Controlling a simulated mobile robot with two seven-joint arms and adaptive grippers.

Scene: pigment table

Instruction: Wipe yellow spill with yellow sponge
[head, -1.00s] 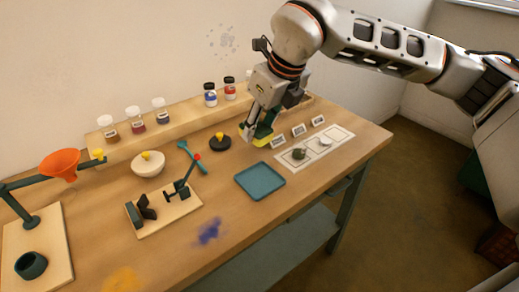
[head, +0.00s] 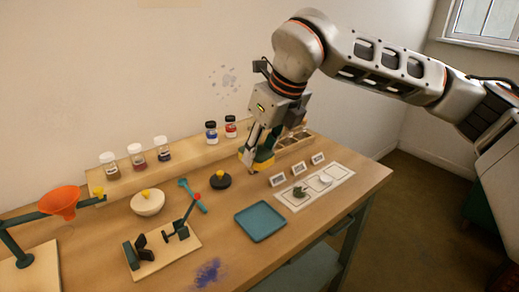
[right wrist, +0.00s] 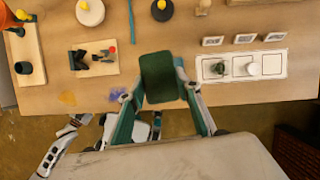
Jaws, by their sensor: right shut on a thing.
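My right gripper (head: 256,157) is shut on the yellow sponge (head: 246,157) and holds it above the table, near the back shelf. The sponge has a dark green side, which fills the space between the fingers in the right wrist view (right wrist: 162,77). The yellow spill (right wrist: 67,97) is a small patch near the table's front edge, in the right wrist view; it is outside the head view now.
A blue spill (head: 208,272) lies near the front. Jars (head: 136,156) line the shelf. Cards (head: 297,167) stand right.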

